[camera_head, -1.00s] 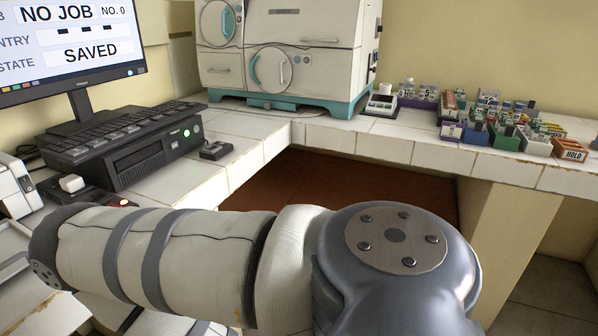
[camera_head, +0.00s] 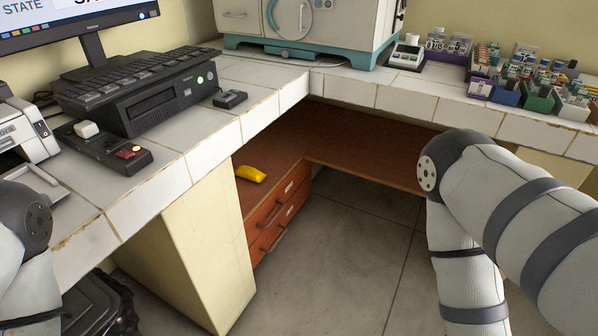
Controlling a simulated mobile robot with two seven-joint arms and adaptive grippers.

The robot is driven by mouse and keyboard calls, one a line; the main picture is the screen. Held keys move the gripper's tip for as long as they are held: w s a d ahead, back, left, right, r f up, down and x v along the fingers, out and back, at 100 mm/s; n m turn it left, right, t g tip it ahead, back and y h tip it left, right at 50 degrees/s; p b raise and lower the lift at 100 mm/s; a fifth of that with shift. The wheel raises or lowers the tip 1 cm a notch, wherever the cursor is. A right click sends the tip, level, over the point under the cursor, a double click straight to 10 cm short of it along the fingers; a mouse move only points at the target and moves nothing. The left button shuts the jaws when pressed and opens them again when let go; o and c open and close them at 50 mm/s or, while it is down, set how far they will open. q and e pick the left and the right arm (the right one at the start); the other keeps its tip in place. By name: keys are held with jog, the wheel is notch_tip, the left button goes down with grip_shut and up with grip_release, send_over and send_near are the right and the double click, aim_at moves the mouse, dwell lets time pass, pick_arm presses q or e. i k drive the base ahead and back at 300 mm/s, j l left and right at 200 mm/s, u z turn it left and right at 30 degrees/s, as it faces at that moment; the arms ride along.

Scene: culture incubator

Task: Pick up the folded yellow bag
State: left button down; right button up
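A small yellow bag (camera_head: 251,173) lies on the reddish-brown lower shelf (camera_head: 345,148), under the tiled counter and near the shelf's front left edge, above the drawers. It looks folded and lies flat. My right arm comes in at the right of the picture, with its elbow by the shelf's right part and its forearm pointing down out of the frame. Part of my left arm shows at the left edge. Neither gripper is in the picture, and both arms are apart from the bag.
Drawers (camera_head: 278,216) with handles sit below the shelf. A cream panel (camera_head: 190,250) supports the left counter. The tiled counter (camera_head: 420,102) overhangs the shelf. A button box (camera_head: 113,149) and computer unit (camera_head: 150,100) stand on the left counter. The floor (camera_head: 350,260) in front is clear.

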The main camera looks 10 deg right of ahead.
aim_at(247, 173)
jog(key=i+l+z, duration=0.3)
jog(key=i, duration=0.45)
jog(key=i+l+z, duration=0.1)
jog(key=i+z, duration=0.15)
jog(key=i, duration=0.55)
